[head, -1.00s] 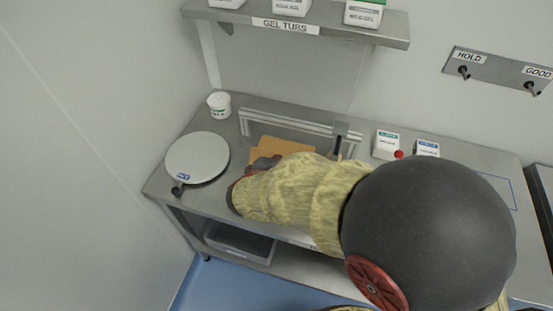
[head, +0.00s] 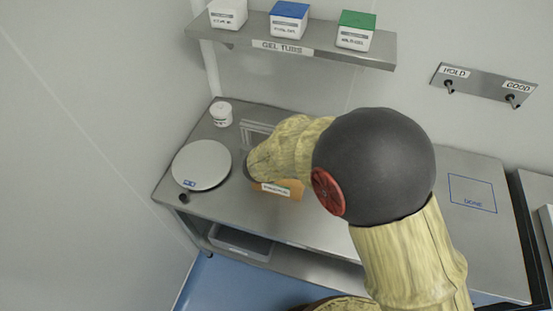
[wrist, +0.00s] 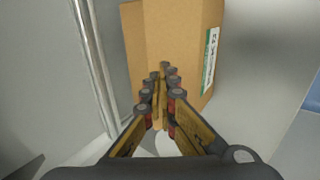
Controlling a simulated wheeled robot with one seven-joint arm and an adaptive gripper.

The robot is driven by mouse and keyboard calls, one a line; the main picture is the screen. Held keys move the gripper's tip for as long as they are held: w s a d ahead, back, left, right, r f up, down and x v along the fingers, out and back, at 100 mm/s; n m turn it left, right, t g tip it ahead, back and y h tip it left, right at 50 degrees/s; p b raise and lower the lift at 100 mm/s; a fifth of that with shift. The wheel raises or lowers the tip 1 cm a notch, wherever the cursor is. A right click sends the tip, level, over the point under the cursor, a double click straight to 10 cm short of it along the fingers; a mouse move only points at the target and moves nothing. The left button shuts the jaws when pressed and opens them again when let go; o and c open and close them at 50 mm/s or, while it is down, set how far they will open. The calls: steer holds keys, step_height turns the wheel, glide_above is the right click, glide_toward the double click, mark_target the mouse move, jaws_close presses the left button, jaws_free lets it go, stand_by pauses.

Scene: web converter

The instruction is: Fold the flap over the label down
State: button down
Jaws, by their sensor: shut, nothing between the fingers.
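A brown cardboard folder or sleeve (head: 292,184) lies on the steel bench in the head view, partly hidden by my arm. A printed white label (head: 276,189) shows along its near edge. In the wrist view the cardboard (wrist: 185,35) has a crease near its left side, with a narrow flap-like strip (wrist: 133,45) beyond it. The label (wrist: 209,60), white with a green edge, is uncovered at the right. My gripper (wrist: 165,70) is shut and empty, its fingertips over the cardboard; I cannot tell if they touch it. The head view hides the fingers behind my arm.
A metal rail (wrist: 92,60) runs left of the cardboard in the wrist view. A round white plate (head: 201,164) and a small white tub (head: 221,113) stand at the bench's left. A shelf (head: 310,52) with gel tubs hangs above. Bench at right is clear around a blue-outlined square (head: 472,193).

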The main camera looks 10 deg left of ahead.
steer(key=g+p, duration=0.1)
steer(key=p, duration=0.2)
steer(key=shift+w+d+r, duration=0.1)
steer(key=shift+w+r, duration=0.2)
steer(key=f+g+p, duration=0.1)
steer(key=p, duration=0.3)
steer(key=shift+w+g, duration=0.4)
steer(key=shift+f+p, duration=0.15)
steer(key=shift+p, duration=0.2)
steer(key=shift+w+f+p, duration=0.1)
steer(key=shift+w+p, duration=0.05)
steer(key=shift+p, duration=0.2)
steer(key=shift+w+f, duration=0.1)
steer(key=shift+w+f+b, duration=0.55)
steer(key=shift+f+b, duration=0.15)
steer(key=shift+b, duration=0.05)
